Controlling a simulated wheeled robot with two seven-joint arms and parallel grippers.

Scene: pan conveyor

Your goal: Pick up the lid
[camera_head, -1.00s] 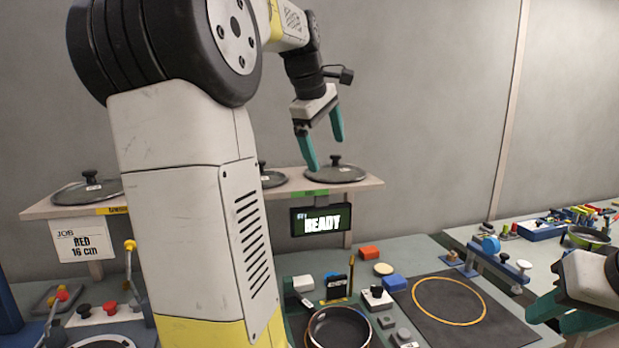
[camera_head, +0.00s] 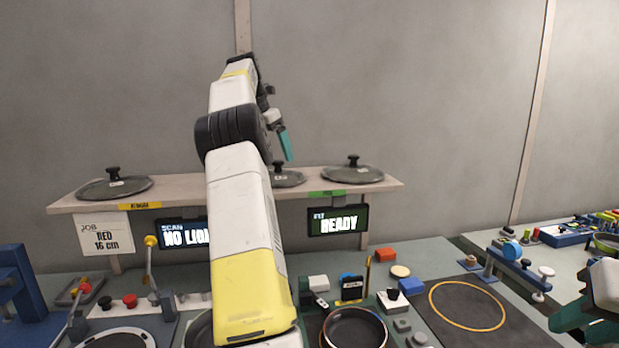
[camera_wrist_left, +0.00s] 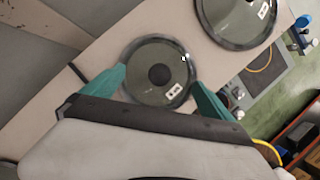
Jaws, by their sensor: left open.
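Three dark lids with black knobs lie on the shelf: a left lid (camera_head: 120,189), a middle lid (camera_head: 291,179) partly hidden by my left arm, and a right lid (camera_head: 353,176). My left gripper (camera_head: 284,148) is above the middle lid, mostly hidden behind its wrist in the head view. In the left wrist view my left gripper (camera_wrist_left: 160,90) is open, its teal fingers on either side of the middle lid (camera_wrist_left: 150,55); contact cannot be told. The right lid (camera_wrist_left: 232,20) shows at the upper right. My right gripper (camera_head: 573,318) is at the right edge, partly cut off.
The wooden shelf (camera_head: 390,184) runs along the grey wall. Below it are a job card (camera_head: 103,235) reading RED 16 cm, a NO LID screen (camera_head: 183,234) and a READY screen (camera_head: 338,221). A pan (camera_head: 355,315) and small items crowd the bench.

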